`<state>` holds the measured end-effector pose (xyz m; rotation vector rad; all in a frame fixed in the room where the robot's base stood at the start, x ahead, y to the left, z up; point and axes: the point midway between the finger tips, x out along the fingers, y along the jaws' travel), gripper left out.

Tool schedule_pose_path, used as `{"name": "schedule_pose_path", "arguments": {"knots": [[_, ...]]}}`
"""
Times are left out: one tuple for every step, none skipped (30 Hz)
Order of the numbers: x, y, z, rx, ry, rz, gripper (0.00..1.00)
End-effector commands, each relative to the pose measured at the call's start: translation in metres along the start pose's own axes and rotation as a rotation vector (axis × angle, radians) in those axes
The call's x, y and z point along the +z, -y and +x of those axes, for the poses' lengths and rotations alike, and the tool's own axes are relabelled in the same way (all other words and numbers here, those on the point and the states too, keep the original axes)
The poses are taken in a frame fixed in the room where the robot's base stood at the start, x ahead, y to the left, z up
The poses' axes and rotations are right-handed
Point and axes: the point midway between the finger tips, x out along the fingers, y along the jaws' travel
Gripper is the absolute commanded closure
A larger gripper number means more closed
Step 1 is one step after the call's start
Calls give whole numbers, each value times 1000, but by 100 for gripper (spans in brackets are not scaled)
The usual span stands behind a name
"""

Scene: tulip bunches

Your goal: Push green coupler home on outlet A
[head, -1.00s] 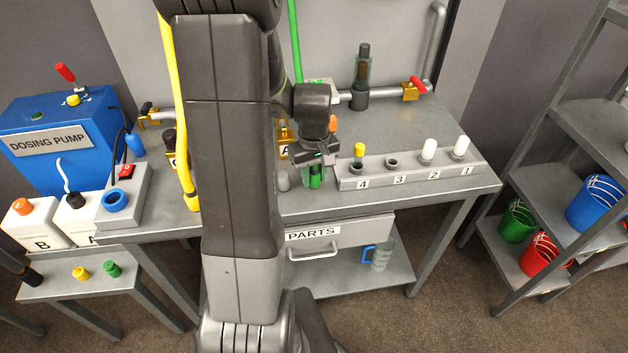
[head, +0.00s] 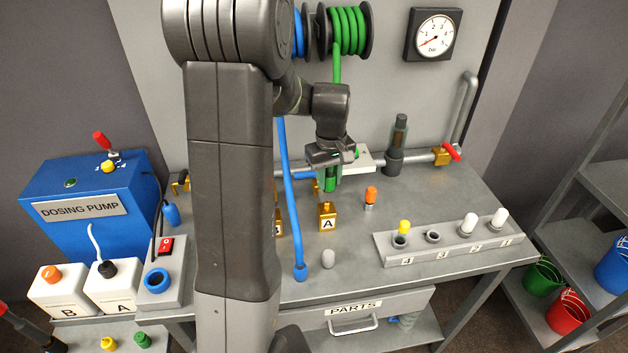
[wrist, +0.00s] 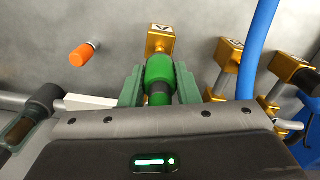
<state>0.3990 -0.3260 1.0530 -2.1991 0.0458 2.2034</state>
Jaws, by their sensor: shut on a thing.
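My gripper (head: 328,184) is shut on the green coupler (wrist: 159,72), which sits between its two green-tinted fingers. The green hose (head: 337,68) runs up from it to a reel. Outlet A is a brass block (head: 327,216) with an A label on the bench. It also shows in the wrist view (wrist: 160,38), just beyond the coupler's end. In the head view the coupler hangs upright just above outlet A. I cannot tell whether the two touch.
An orange-capped piece (head: 371,196) stands right of outlet A. A blue hose (head: 288,190) hangs to the left, beside another brass outlet (head: 278,222). A numbered rack (head: 455,248) is at the front right. A pipe with a red-handled valve (head: 446,154) runs behind.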

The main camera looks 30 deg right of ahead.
Motion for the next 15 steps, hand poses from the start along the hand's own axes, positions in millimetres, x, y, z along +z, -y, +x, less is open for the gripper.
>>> {"name": "schedule_pose_path", "arguments": {"knots": [[0,-4,-4,0,1,4,94],[0,-6,-4,0,1,5,94],[0,-7,-4,0,0,5,94],[0,-8,-4,0,0,5,94],[0,-8,-3,0,0,5,94],[0,-8,-3,0,0,5,94],[0,-8,-3,0,0,5,94],[0,-8,-3,0,0,5,94],[-1,-8,-3,0,0,5,94],[-1,-8,-2,0,0,4,94],[-1,-8,-3,0,0,4,94],[-1,-8,-3,0,0,4,94],[0,-8,-3,0,0,4,94],[0,-8,-3,0,0,4,94],[0,-8,-2,0,0,4,94]]}}
